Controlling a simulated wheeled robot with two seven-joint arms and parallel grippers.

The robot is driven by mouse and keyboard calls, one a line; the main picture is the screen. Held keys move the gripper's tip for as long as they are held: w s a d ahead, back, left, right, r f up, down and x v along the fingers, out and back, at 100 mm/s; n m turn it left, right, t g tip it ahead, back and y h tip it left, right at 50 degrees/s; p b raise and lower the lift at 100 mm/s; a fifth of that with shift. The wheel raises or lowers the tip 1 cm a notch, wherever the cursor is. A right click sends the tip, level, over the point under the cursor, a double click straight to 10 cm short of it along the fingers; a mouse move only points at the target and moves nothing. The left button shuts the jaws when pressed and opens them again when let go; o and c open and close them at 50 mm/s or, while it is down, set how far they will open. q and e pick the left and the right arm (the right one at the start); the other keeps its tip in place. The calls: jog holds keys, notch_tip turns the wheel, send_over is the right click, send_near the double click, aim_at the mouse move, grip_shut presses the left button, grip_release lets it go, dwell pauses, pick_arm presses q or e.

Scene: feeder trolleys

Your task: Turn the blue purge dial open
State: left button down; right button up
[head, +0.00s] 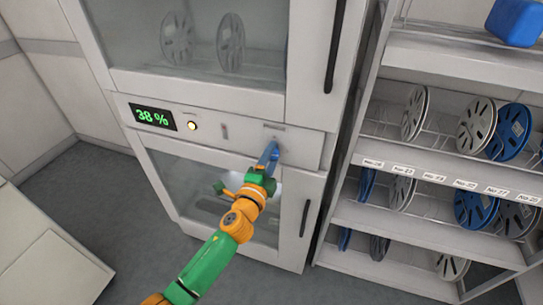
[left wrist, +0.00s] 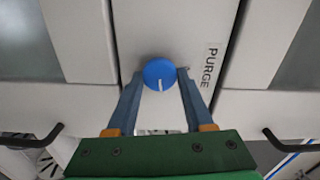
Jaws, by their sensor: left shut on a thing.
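The round blue purge dial (left wrist: 159,70) sits on the cabinet's pale control strip in the left wrist view. Its short white mark points toward the bottom of that view, and the word PURGE is printed to its right. My left gripper (left wrist: 160,77) has its two blue fingers on either side of the dial, shut on it. In the head view, the left gripper (head: 272,152) reaches up to the right part of the strip, and its fingers largely hide the dial there. My right gripper is in neither view.
The cabinet strip has a green 38 % display (head: 153,117) and a small lit yellow button (head: 193,126). Glass doors with dark handles (head: 305,218) lie above and below. A rack (head: 440,165) of grey and blue reels stands close on the right. Floor (head: 110,200) is clear at left.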

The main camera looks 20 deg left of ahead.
pick_arm(q)
jog(key=shift+m, duration=0.6)
jog(key=shift+r, duration=0.1)
jog(key=c, duration=0.7)
grip_release()
jog(key=o, duration=0.3)
jog(key=shift+w, duration=0.15)
jog(key=shift+o, duration=0.2)
jog(key=s, duration=0.7)
jog(key=shift+a, duration=0.2)
